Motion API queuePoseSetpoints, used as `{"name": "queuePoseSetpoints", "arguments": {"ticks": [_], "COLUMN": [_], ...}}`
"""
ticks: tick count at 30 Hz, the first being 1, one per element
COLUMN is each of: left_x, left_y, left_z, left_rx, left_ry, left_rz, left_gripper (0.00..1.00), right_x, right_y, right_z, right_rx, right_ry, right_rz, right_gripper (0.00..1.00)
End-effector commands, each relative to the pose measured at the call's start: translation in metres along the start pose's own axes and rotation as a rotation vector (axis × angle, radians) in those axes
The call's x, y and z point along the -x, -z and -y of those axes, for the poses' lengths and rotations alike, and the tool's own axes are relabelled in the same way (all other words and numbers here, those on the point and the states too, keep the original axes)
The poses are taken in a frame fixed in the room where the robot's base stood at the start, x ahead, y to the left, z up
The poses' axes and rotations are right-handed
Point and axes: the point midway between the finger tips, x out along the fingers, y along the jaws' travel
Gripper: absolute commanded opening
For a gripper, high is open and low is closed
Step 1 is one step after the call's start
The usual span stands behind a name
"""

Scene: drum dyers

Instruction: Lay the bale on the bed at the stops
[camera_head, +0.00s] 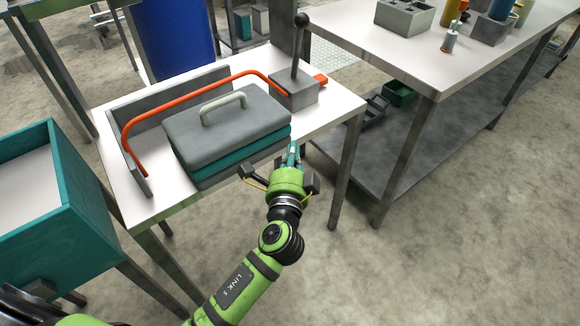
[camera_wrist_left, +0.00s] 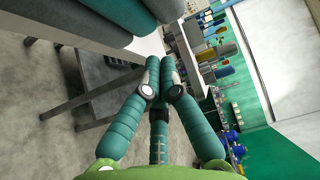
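The bale (camera_head: 225,125) is a layered grey-and-teal block with rounded edges and a pale handle on top. It lies on the pale-topped bed (camera_head: 150,205), in front of an upright grey back plate (camera_head: 165,102). Its soft grey and dark teal edges also show at the top left of the left wrist view (camera_wrist_left: 95,30). I cannot tell whether it touches any stop. My left gripper (camera_head: 293,152) is just off the bale's right front corner, apart from it. Its teal fingers come together at the tips (camera_wrist_left: 160,68) with nothing between them. My right gripper is out of view.
An orange bar (camera_head: 205,80) arches over the bale's back. A grey block with a black-knobbed lever (camera_head: 295,88) stands at the bed's right. A teal-sided bin (camera_head: 60,215) is at left. Another table (camera_head: 450,75) is at right; open floor lies in front.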

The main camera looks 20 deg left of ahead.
Motion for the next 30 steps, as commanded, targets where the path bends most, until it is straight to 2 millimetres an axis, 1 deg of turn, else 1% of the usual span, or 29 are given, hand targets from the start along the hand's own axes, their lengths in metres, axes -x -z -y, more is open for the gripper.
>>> {"name": "queuePoseSetpoints", "arguments": {"ticks": [1,3,8,12,20,23,26,30], "left_x": [-0.002,-0.004,-0.007,-0.008,-0.008,-0.009,-0.014,-0.023], "left_y": [-0.01,-0.021,-0.035,-0.039,-0.039,-0.044,-0.061,-0.101], "left_z": [0.002,0.001,0.0,-0.001,-0.001,-0.001,0.0,0.001], "left_rx": [-0.005,-0.005,-0.001,0.0,0.001,-0.001,-0.003,-0.006], "left_ry": [0.0,-0.001,-0.001,-0.001,-0.001,-0.001,-0.001,-0.002], "left_rz": [0.002,0.001,0.0,0.0,0.0,0.001,0.003,0.008], "left_gripper": [0.0,0.0,0.0,0.0,0.0,0.0,0.0,0.0], "right_x": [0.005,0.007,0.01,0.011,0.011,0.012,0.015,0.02], "right_y": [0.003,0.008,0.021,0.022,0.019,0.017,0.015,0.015], "right_z": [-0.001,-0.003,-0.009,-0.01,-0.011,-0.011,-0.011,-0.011], "right_rx": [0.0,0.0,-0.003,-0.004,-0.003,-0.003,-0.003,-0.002], "right_ry": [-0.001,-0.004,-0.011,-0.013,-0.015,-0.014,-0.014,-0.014], "right_rz": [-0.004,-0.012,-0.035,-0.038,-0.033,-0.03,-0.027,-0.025], "right_gripper": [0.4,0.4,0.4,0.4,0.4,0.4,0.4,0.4]}}
